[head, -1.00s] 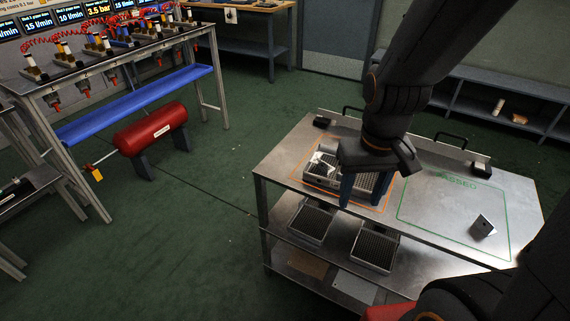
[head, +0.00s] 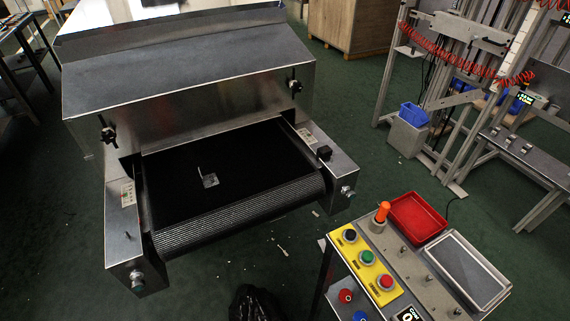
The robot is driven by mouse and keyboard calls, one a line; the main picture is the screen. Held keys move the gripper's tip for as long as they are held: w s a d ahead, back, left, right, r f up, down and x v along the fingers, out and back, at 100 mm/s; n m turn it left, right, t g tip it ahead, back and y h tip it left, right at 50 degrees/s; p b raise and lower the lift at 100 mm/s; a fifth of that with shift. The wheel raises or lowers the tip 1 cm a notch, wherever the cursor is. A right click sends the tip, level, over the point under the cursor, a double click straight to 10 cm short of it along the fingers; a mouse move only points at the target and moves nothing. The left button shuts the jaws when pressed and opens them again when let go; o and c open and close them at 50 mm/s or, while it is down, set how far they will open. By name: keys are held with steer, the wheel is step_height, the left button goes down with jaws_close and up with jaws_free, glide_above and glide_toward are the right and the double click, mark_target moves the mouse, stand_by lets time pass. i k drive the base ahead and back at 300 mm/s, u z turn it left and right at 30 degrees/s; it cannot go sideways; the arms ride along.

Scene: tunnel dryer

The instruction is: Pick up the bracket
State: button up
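A small grey metal bracket (head: 210,180) lies on the black belt (head: 175,200) of the tunnel dryer, near the middle of the belt's open end. It has a flat plate and a thin upright part. It stands clear of the dryer's side rails. My gripper is not in this view, so its fingers and anything in them are hidden.
The dryer's metal hood (head: 190,80) rises behind the belt, with side housings (head: 330,165) carrying knobs. A control stand (head: 400,270) with buttons and a red tray (head: 417,218) is at lower right. A crumpled black thing (head: 255,303) sits on the floor in front.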

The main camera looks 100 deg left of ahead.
mark_target(210, 180)
steer(key=z, duration=0.05)
steer(key=k, duration=0.35)
steer(key=u, duration=3.85)
